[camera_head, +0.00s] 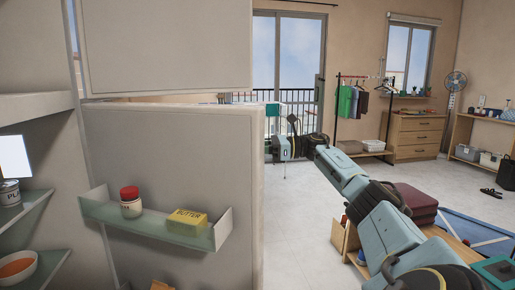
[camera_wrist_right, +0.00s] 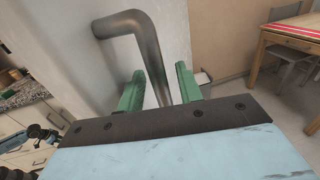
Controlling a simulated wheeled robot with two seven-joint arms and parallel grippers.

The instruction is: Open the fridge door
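The fridge door (camera_head: 180,190) stands open in the head view, its inner side facing me. A door shelf (camera_head: 165,232) holds a red-lidded jar (camera_head: 131,203) and a yellow butter box (camera_head: 187,221). My right arm reaches around the outer side of the door, and its fingertips are hidden behind the door edge. In the right wrist view, the green fingers of my right gripper (camera_wrist_right: 160,92) stand on either side of the dark metal door handle (camera_wrist_right: 148,45). Narrow gaps show between the handle and the fingers. My left gripper is not in view.
Fridge shelves (camera_head: 25,210) with a can and a bowl are at the left. Open floor (camera_head: 300,210) lies right of the door. A wooden table (camera_wrist_right: 290,45) and a chair stand at the right in the wrist view; kitchen cabinets (camera_wrist_right: 30,120) are at the left.

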